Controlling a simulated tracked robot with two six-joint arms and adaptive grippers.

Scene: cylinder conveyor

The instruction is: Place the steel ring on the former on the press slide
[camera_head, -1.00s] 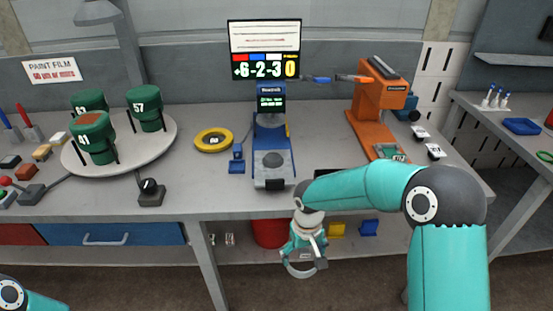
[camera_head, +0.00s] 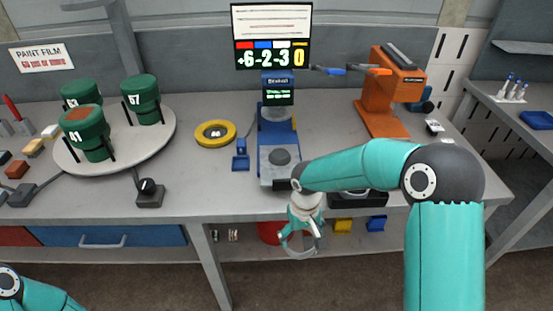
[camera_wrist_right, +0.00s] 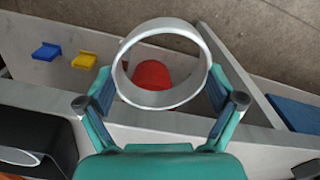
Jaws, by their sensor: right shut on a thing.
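The steel ring is a plain silver band; the right wrist view shows it held upright between the fingers (camera_wrist_right: 160,103). In the head view, its lower arc (camera_head: 299,256) shows below my right gripper (camera_head: 302,238), which is shut on it in front of the bench edge. I cannot tell which part is the former. My left gripper is out of view.
A black unit (camera_head: 349,200) lies at the bench front beside my right arm, partly hidden. A yellow ring (camera_head: 230,138) and a turntable (camera_head: 156,151) with green pots are left on the bench. A red bin (camera_wrist_right: 152,75) and blue and yellow bins are below.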

